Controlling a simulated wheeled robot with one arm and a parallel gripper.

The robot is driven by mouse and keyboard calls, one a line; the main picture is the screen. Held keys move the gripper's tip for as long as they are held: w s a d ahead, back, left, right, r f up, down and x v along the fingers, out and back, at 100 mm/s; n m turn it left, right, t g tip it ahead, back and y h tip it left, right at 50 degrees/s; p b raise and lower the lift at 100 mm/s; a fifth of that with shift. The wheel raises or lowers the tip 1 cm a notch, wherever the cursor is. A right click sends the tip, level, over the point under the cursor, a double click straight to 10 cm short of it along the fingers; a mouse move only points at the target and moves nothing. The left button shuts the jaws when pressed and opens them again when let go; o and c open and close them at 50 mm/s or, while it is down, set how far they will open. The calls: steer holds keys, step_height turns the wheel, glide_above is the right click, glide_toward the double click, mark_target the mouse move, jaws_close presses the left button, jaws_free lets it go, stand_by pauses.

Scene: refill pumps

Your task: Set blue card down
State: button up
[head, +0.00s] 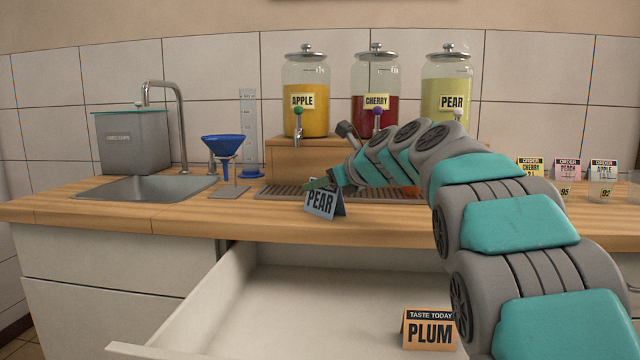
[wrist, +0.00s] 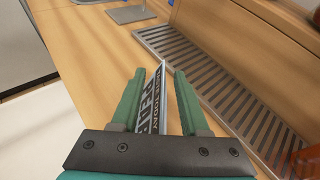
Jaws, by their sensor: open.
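In the wrist view the card (wrist: 154,103) lies between the two green fingers of my gripper (wrist: 158,95), with a gap showing on at least one side. My gripper (head: 320,184) is open around the card's top in the head view. The card's lower part is partly hidden by the gripper in the wrist view.
The slatted drip tray (wrist: 215,85) lies right behind the card. An open drawer (head: 300,290) below holds an orange "PLUM" card (head: 429,330). A blue funnel (head: 224,147) on a stand and a sink (head: 150,188) are to the left. Three drink jars stand behind.

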steer(key=v, duration=1.2)
stand_by(1.2)
